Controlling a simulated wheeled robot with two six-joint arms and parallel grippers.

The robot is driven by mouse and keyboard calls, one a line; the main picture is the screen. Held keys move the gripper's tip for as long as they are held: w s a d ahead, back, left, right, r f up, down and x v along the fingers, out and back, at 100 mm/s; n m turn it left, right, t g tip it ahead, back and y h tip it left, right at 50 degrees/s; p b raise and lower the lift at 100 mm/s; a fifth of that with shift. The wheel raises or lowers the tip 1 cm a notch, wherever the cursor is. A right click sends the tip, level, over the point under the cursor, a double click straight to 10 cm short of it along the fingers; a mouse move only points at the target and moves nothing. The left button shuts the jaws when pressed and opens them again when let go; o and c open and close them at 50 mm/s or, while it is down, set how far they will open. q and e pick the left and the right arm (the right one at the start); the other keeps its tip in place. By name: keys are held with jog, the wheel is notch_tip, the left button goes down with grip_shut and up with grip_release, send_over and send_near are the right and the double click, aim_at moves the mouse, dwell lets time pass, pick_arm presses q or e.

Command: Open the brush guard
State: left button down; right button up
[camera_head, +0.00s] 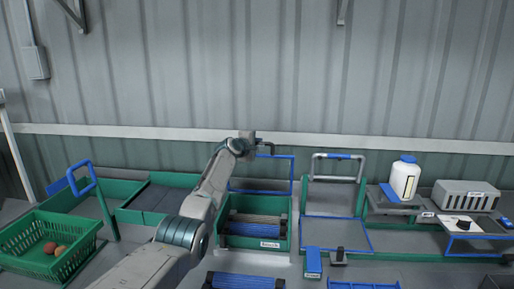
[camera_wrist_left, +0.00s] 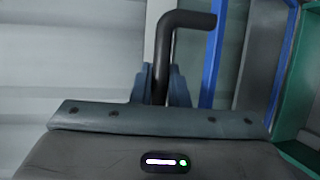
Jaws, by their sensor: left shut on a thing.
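The brush guard (camera_head: 294,172) is a blue-edged frame at the back of the green brush box (camera_head: 226,240). It stands raised, roughly upright, and leaves the brushes (camera_head: 258,219) below uncovered. Its blue edge also shows in the left wrist view (camera_wrist_left: 213,50). A dark bent handle (camera_wrist_left: 188,19) is between the fingers of my left gripper (camera_wrist_left: 164,82). In the head view my left gripper (camera_head: 248,142) is at the guard's upper left, shut on this handle. My left arm hides part of the guard and box. My right gripper is not in view.
A green crate (camera_head: 75,268) with a few round items stands at the left, near a blue-handled post (camera_head: 108,215). Right of the box are a grey-and-blue handle (camera_head: 338,157), a white bottle (camera_head: 404,180) and a grey ribbed box (camera_head: 465,196). A corrugated wall closes the back.

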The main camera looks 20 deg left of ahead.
pick_arm(q)
jog(key=shift+w+r, duration=0.1)
jog(key=shift+w, duration=0.15)
dwell(0.3)
jog(key=c, duration=1.7)
grip_release()
jog(key=shift+s, duration=0.15)
jog(key=shift+v, duration=0.85)
jog(key=b+v, duration=0.2)
jog(key=v, duration=0.7)
jog(key=shift+b, duration=0.35)
